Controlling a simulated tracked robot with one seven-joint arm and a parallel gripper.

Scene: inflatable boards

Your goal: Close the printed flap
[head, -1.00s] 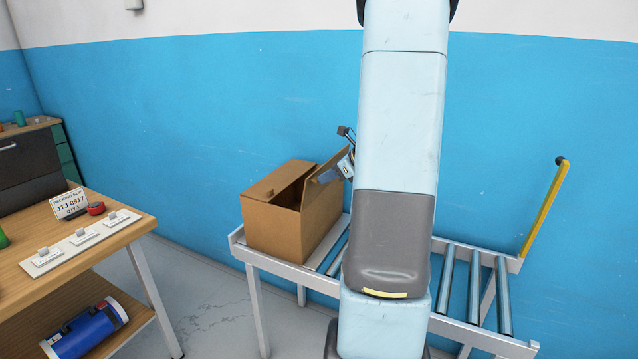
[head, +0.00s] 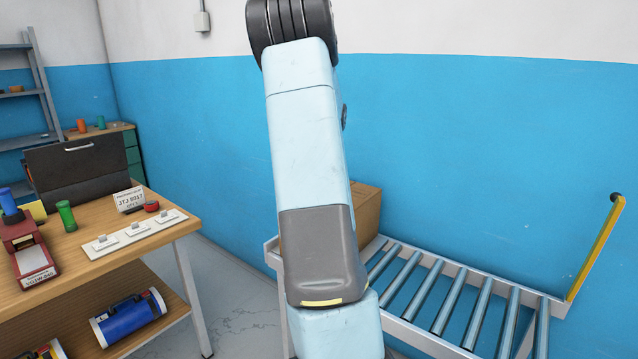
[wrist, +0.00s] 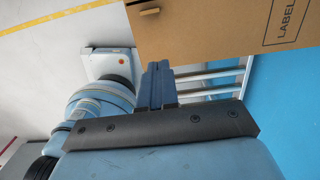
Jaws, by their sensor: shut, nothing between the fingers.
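The cardboard box (head: 366,212) stands at the left end of the roller conveyor in the head view, mostly hidden behind my arm. Its flaps are hidden there. In the wrist view a brown cardboard face (wrist: 215,28) fills the top right, with an outlined "LABEL" print (wrist: 289,24) on it. I cannot tell whether this face is the flap or a side wall. My gripper (wrist: 157,72) is shut and empty, its fingertips close to the cardboard's lower edge. Contact is not clear. The gripper is hidden in the head view.
The roller conveyor (head: 440,297) runs right from the box, its rollers bare. A yellow post (head: 594,248) rises at its right end. A wooden bench (head: 120,243) with a packing slip (head: 130,199) and switches (head: 135,231) stands at left. Bare floor lies between.

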